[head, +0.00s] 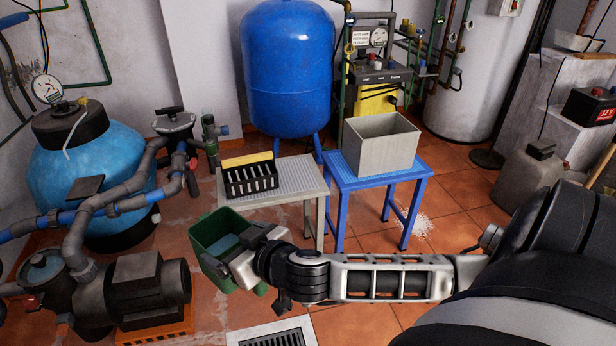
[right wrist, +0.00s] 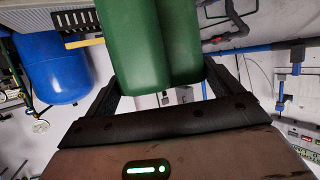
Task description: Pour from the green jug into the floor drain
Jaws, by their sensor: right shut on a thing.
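The green jug (head: 215,238) is an open-topped container with bluish liquid or a bluish inner surface showing inside. My right gripper (head: 242,258) is shut on its right side and holds it in the air, near the left end of my arm. In the right wrist view the green jug (right wrist: 160,45) fills the space between the two fingers of the gripper (right wrist: 170,85). The floor drain (head: 275,338) is a dark grate in a pale frame at the bottom edge, partly cut off. It lies below and to the right of the jug in the picture. My left gripper is not in view.
A grey table (head: 290,180) bears a black slotted rack (head: 250,178). A blue table (head: 375,184) bears a grey open box (head: 380,145). A pump (head: 145,290) and a blue filter tank (head: 85,180) with pipes stand at the left. White grains (head: 420,224) lie on the tiles by the blue table.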

